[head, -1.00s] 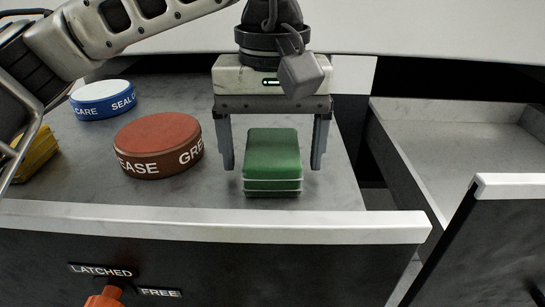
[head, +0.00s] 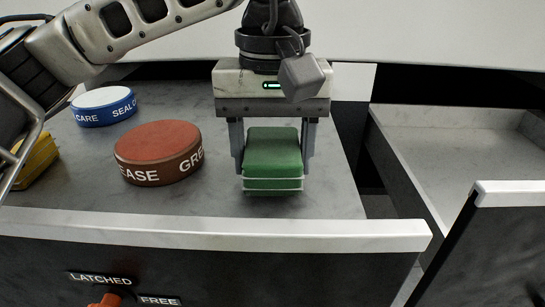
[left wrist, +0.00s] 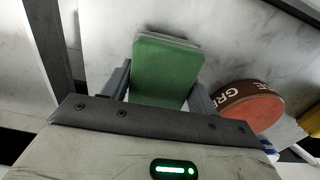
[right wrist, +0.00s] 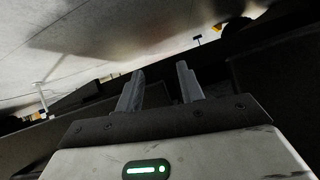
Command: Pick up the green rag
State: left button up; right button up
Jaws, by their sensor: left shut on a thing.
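The green rag (head: 273,160) is a folded block with pale edges, on the grey surface inside the open drawer. My left gripper (head: 272,150) comes down over it from above, one finger on each side, and is shut on it. In the left wrist view the green rag (left wrist: 167,75) lies between the fingers of my left gripper (left wrist: 160,88). My right gripper (right wrist: 160,85) shows only in the right wrist view. Its fingers stand apart with nothing between them.
A brown grease tin (head: 158,152) stands left of the rag, with a blue and white tin (head: 103,106) behind it and a yellow object (head: 37,160) at the far left. The drawer's pale front edge (head: 210,230) runs in front. Another open drawer (head: 450,150) is at right.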

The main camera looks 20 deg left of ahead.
pick_arm(q)
jog(key=s+d+r, duration=0.6)
jog(key=d+r, duration=0.5)
jog(key=d, duration=0.1)
jog(key=shift+s+d+r+p, duration=0.15)
jog(key=shift+d+r+p, duration=0.2)
jog(key=shift+r, duration=0.05)
jog(key=o, duration=0.4)
jog(key=shift+c, duration=1.6)
